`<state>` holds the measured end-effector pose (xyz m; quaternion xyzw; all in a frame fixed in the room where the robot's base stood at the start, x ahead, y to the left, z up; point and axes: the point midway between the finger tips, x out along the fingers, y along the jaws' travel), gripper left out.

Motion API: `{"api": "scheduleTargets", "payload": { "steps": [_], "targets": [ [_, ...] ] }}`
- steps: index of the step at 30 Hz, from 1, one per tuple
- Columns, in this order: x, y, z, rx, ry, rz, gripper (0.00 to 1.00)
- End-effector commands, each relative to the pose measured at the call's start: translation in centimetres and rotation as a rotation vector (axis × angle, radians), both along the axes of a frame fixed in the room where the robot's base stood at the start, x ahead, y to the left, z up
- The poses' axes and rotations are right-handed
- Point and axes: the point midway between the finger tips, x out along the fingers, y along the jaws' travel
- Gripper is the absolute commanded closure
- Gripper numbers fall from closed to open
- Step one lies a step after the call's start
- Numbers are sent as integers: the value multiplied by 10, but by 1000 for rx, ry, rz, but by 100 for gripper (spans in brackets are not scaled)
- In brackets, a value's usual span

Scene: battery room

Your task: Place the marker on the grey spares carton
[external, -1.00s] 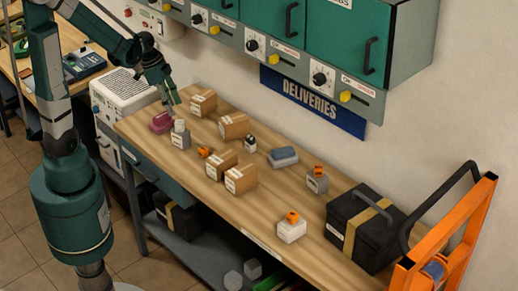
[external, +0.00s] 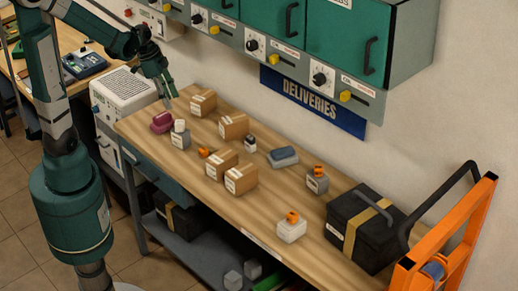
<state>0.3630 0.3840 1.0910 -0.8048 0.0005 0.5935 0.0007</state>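No pen-like marker can be made out. A small orange object (external: 204,152), perhaps the marker, lies on the bench beside the brown cartons. One grey carton (external: 180,141) stands near the bench's left end with a white piece (external: 179,126) on top. Another grey carton (external: 316,184) stands farther right with an orange piece (external: 318,171) on top. I cannot tell which is the spares carton, as the labels are too small to read. My gripper (external: 168,104) points down above the bench's far left end, near a maroon object (external: 162,122). Its fingers are too small to judge, and no held thing shows.
Several brown cartons (external: 241,180) stand mid-bench, with a dark-and-white bottle (external: 250,144) and a blue-grey object (external: 284,157) behind. A white carton (external: 291,232) bears an orange piece. A black case (external: 362,232) fills the right end. Green cabinets (external: 345,40) overhang the back.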

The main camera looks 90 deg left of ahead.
Motion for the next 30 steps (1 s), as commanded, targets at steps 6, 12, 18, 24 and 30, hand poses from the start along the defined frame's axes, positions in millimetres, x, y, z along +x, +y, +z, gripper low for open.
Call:
{"api": "scheduleTargets", "payload": {
  "steps": [6, 12, 18, 24, 30],
  "targets": [
    [0, 0, 0, 0, 0, 0, 61],
    [0, -1, 0, 0, 0, 0, 61],
    [7, -10, 5, 5, -1, 0, 61],
    [25, -35, 17, 20, -5, 3, 61],
    [47, -72, 35, 38, -18, 9, 61]
  ]
}}
